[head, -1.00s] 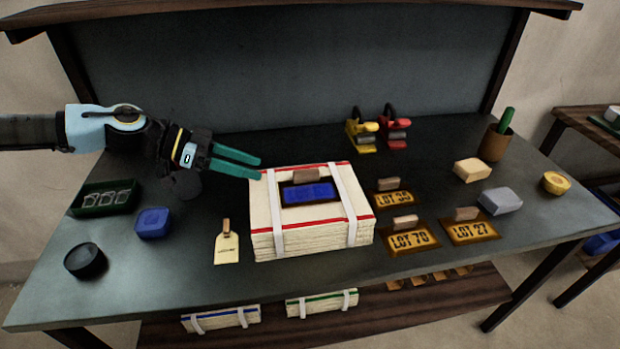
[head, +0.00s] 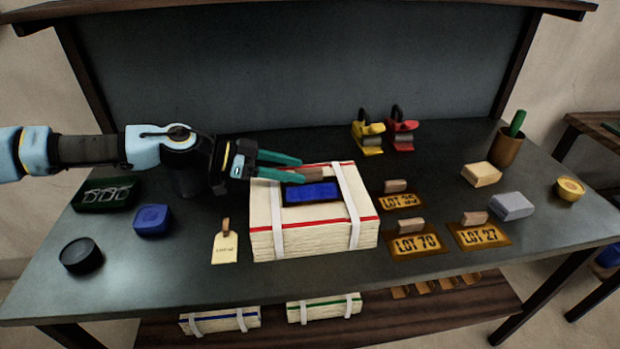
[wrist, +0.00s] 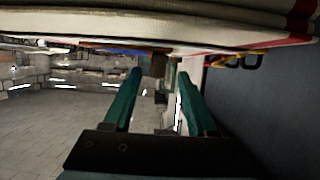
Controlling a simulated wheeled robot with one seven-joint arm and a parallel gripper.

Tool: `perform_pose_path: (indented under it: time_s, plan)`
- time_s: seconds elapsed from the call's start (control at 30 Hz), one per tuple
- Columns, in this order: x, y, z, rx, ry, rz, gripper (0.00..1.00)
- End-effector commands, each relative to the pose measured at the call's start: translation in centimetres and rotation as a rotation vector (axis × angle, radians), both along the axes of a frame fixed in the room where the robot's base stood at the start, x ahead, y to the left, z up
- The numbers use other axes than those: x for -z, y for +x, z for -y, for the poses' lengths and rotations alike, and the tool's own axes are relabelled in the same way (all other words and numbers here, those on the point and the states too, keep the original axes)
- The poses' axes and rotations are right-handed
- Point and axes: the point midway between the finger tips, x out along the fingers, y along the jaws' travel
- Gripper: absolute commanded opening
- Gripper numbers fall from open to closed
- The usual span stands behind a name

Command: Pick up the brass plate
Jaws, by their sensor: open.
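A brass-edged plate (head: 284,196) with a blue middle and a wooden grip (head: 313,174) lies on a strapped cream stack (head: 265,215). Three more brass plates with wooden grips lie on the table: LOT 35 (head: 401,203), LOT 70 (head: 416,245) and LOT 27 (head: 478,236). My gripper (head: 304,169) is open, its teal fingers over the stack's back left part, with tips at the grip of the plate on the stack. In the wrist view, a brown block (wrist: 158,66) shows between the open fingers (wrist: 159,78); whether they touch it is unclear.
A cream tag (head: 225,248), blue pad (head: 153,220), black tin (head: 81,256) and green tray (head: 107,207) lie left. Yellow (head: 368,138) and red (head: 402,137) tools stand behind. Blocks (head: 481,174), a cup (head: 508,150) and a yellow bowl (head: 570,189) are right.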

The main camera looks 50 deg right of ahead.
Motion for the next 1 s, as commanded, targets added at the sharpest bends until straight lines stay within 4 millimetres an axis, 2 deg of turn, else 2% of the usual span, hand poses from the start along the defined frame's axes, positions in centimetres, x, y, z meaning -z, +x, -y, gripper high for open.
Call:
perform_pose_path:
  time_s: [0.07,0.23,0.57,1.0]
  plan:
    - [-0.3,-1.1,0.7,0.004,0.001,-0.003,0.57]
    - [0.7,-2.6,2.2,0.003,0.002,-0.004,0.57]
    - [1.3,-3.0,2.7,0.001,0.001,-0.001,0.57]
    - [1.3,-3.0,2.7,0.001,0.001,-0.001,0.09]
